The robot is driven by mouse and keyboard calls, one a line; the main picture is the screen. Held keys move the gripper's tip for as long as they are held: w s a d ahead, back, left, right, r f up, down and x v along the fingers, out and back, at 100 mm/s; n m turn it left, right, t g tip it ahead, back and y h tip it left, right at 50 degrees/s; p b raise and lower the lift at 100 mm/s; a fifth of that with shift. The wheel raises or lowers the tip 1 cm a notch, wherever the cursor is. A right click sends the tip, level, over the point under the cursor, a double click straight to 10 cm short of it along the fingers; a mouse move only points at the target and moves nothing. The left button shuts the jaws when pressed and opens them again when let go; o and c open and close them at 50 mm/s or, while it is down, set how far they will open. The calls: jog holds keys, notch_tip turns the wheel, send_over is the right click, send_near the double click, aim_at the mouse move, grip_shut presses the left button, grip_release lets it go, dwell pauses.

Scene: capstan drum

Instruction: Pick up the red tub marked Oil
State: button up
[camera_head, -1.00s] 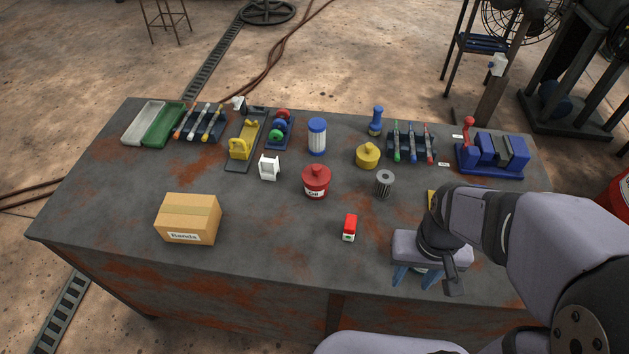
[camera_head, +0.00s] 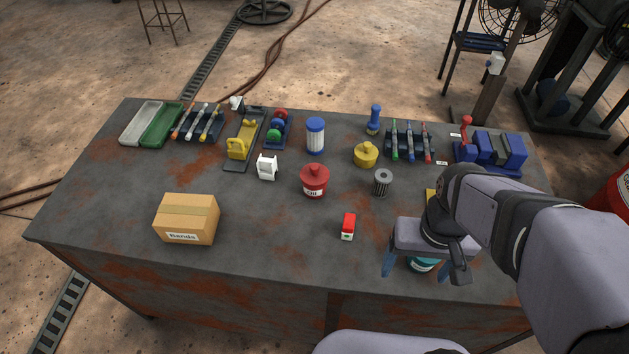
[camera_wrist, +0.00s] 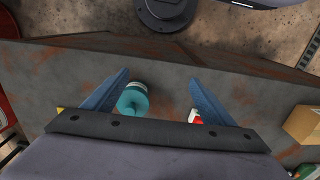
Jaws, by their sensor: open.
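The red tub (camera_head: 315,182) with a white label that seems to read Oil stands upright near the middle of the table. I cannot make it out in the wrist view. My gripper (camera_head: 418,272) is at the front right of the table, well apart from the red tub. Its two blue fingers are spread wide with nothing held; they also show in the wrist view (camera_wrist: 160,78). A teal tub (camera_head: 423,264) is below the gripper, partly hidden by it. In the wrist view the teal tub (camera_wrist: 133,100) appears between the fingers, nearer the left one.
A small red-and-white box (camera_head: 348,226), a grey ribbed cylinder (camera_head: 383,183), a yellow tub (camera_head: 366,154) and a white-and-blue canister (camera_head: 315,137) surround the red tub. A white holder (camera_head: 267,167) is to its left. A cardboard box (camera_head: 187,219) sits front left. Front-centre table is clear.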

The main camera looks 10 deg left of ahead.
jog(key=w+r, duration=0.1)
jog(key=r, duration=0.1)
jog(key=n+t+y, duration=0.1)
jog(key=n+t, duration=0.3)
send_over(316, 170)
jog(key=shift+a+f+p, duration=0.3)
jog(key=shift+f+p, duration=0.05)
jog(key=shift+m, duration=0.3)
jog(key=f, duration=0.5)
jog(key=shift+d, duration=0.3)
jog(key=shift+f, duration=0.65)
jog(key=shift+w+a+f+p, duration=0.1)
jog(key=shift+w+f+p, duration=0.25)
jog(key=shift+f, duration=0.3)
jog(key=shift+p+x, duration=1.1)
jog(key=shift+x, duration=1.45)
jog(key=shift+a, duration=0.15)
